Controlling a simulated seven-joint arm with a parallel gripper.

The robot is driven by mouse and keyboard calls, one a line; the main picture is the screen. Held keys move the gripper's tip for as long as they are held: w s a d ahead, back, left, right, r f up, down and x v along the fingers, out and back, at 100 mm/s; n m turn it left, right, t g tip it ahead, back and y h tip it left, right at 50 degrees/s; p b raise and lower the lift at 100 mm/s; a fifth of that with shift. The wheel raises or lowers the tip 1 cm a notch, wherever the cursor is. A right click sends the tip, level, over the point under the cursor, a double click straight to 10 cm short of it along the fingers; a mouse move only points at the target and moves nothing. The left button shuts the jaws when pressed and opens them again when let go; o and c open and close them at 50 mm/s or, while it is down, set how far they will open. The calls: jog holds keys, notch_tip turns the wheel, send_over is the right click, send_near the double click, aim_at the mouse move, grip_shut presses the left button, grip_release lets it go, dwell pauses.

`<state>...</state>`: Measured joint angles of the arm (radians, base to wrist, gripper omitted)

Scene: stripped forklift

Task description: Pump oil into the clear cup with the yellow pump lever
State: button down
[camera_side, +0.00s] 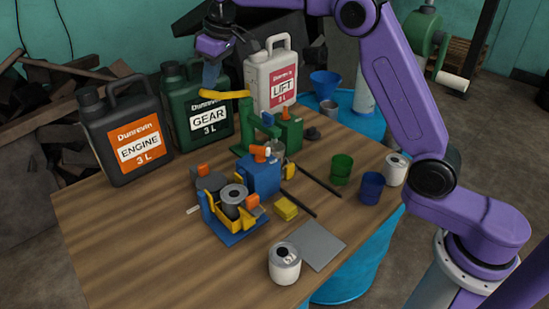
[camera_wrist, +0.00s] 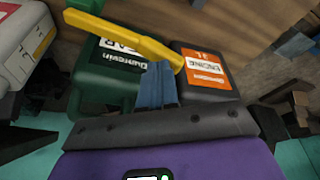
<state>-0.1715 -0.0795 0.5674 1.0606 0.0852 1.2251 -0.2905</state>
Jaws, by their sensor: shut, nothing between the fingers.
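The yellow pump lever (camera_side: 226,94) sticks out to the left from the top of the green pump (camera_side: 262,125) in the side view. It also crosses the wrist view (camera_wrist: 125,38). My gripper (camera_side: 211,84) is shut and empty, its blue fingers pointing down at the lever's free end. In the wrist view, my fingertips (camera_wrist: 158,68) sit right beside that end; I cannot tell whether they touch it. A small pale, see-through shape that looks like the clear cup (camera_side: 279,150) stands at the pump's foot, partly hidden behind the blue block. Its oil level cannot be made out.
Black ENGINE (camera_side: 125,135), green GEAR (camera_side: 195,115) and white LIFT (camera_side: 270,80) jugs line the table's back. A blue forklift model (camera_side: 235,215) stands in front of the pump. Green (camera_side: 341,170) and blue (camera_side: 371,188) cups are at right. The front left table is clear.

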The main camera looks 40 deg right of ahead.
aim_at(213, 93)
jog(key=shift+f, duration=0.15)
jog(key=shift+d+f, duration=0.1)
jog(key=shift+f, duration=1.85)
jog(key=shift+r, duration=2.85)
jog(key=shift+r, duration=2.5)
